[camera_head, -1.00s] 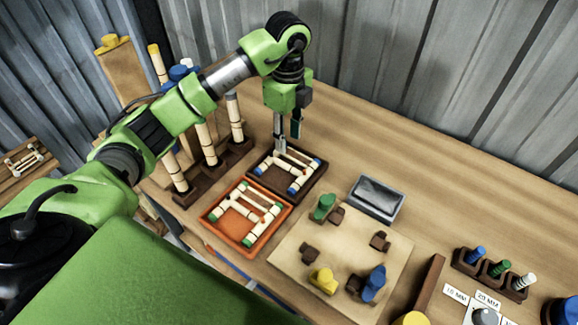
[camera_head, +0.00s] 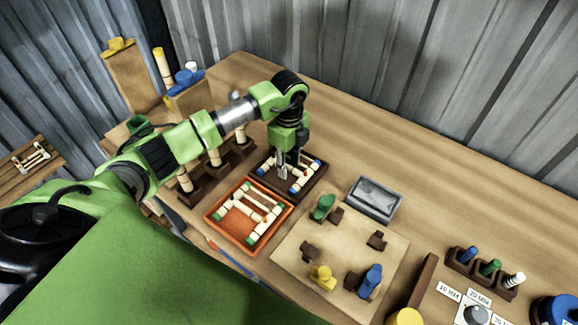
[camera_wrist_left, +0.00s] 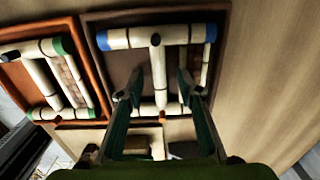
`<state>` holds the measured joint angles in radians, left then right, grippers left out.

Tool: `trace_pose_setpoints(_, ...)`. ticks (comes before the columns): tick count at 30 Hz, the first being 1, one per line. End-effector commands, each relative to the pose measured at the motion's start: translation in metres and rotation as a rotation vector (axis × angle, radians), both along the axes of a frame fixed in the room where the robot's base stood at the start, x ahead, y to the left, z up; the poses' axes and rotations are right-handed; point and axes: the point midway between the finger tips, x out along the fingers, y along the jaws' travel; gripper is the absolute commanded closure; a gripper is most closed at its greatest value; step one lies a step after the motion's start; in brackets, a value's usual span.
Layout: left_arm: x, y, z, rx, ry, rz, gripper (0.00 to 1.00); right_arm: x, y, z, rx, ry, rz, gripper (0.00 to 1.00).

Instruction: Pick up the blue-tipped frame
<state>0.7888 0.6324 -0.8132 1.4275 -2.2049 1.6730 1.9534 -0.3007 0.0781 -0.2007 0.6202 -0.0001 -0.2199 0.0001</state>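The blue-tipped frame (camera_wrist_left: 175,36) lies in the dark brown tray (camera_head: 314,192). In the wrist view its blue ends show at the top, and a lighter bar runs down its middle. My left gripper (camera_head: 289,176) reaches down into this tray over the frame. In the left wrist view my left gripper (camera_wrist_left: 160,88) has its two fingers apart, one on each side of the middle bar, with a gap between them. I cannot tell whether a finger touches the frame. The near part of the frame is partly hidden by the fingers. My right gripper is not in view.
A green-tipped frame (camera_head: 264,206) lies in the orange tray (camera_head: 216,220) beside the brown tray. A board (camera_head: 335,247) with pegs and blocks, and a grey metal box (camera_head: 375,199), stand to the right. A rack of upright rattan poles (camera_head: 218,175) stands left. The back of the table is clear.

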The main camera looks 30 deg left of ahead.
Motion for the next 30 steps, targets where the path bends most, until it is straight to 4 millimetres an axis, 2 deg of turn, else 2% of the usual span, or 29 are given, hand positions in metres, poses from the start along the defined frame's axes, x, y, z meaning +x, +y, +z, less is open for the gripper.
trace_pose_setpoints(2,0.0,0.0,0.0,0.0,0.0,0.0,0.69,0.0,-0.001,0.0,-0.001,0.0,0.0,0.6)
trace_pose_setpoints(5,0.0,0.0,0.0,0.0,0.0,0.0,0.95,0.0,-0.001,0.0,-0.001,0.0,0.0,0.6)
trace_pose_setpoints(6,0.0,0.0,0.0,0.0,0.0,0.0,1.0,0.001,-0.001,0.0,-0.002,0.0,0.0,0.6)
trace_pose_setpoints(20,0.001,0.0,0.005,0.0,-0.003,-0.001,1.0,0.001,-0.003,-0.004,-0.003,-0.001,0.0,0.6)
trace_pose_setpoints(26,0.002,0.0,0.026,0.0,-0.006,-0.001,1.0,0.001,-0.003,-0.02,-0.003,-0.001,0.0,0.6)
trace_pose_setpoints(30,-0.014,0.0,0.047,0.0,-0.005,-0.003,1.0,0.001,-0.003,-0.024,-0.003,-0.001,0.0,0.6)
